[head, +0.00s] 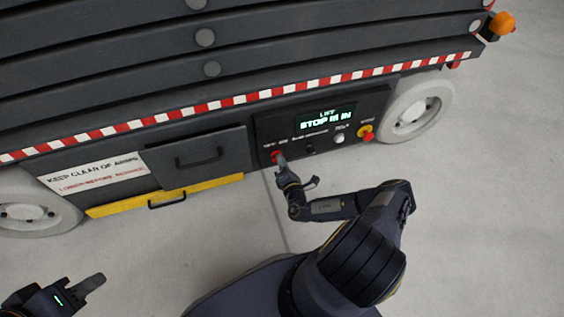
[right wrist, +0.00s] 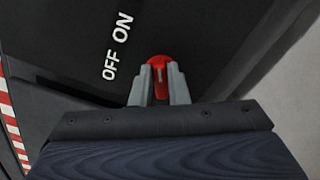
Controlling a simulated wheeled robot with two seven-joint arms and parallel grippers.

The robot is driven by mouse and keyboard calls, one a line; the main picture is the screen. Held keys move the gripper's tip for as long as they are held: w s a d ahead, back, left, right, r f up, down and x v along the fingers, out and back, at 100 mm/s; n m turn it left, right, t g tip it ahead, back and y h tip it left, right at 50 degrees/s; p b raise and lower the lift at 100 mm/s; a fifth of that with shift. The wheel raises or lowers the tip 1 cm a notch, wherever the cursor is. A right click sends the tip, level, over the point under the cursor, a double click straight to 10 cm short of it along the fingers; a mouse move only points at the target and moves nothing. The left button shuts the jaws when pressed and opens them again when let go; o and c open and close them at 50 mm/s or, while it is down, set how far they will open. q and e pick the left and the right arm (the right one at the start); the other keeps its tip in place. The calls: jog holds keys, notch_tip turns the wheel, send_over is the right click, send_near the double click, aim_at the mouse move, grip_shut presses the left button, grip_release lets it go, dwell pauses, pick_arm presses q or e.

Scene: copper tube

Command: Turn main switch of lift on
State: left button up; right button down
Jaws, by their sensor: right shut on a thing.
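The red main switch (head: 276,155) sits at the left end of the lift's black control panel (head: 267,128). In the right wrist view the red switch (right wrist: 158,62) shows between the two grey fingers, with a pale line on it and the white words OFF and ON to its left. My right gripper (head: 281,161) is shut on the switch; the fingers (right wrist: 159,82) hide its sides.
A red stop button on a yellow base (head: 366,132) and a pale knob (head: 339,138) are at the panel's right. A drawer front with a handle (head: 199,158) and a yellow ledge (head: 190,189) lie left of it. The floor in front is clear.

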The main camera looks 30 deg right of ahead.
jog(key=shift+f, duration=0.1)
dwell(0.3)
jog(key=c, duration=1.4)
grip_release()
jog(key=shift+s, duration=0.1)
jog(key=p+v, duration=0.2)
jog(key=v, duration=0.5)
jog(key=shift+s, duration=0.35)
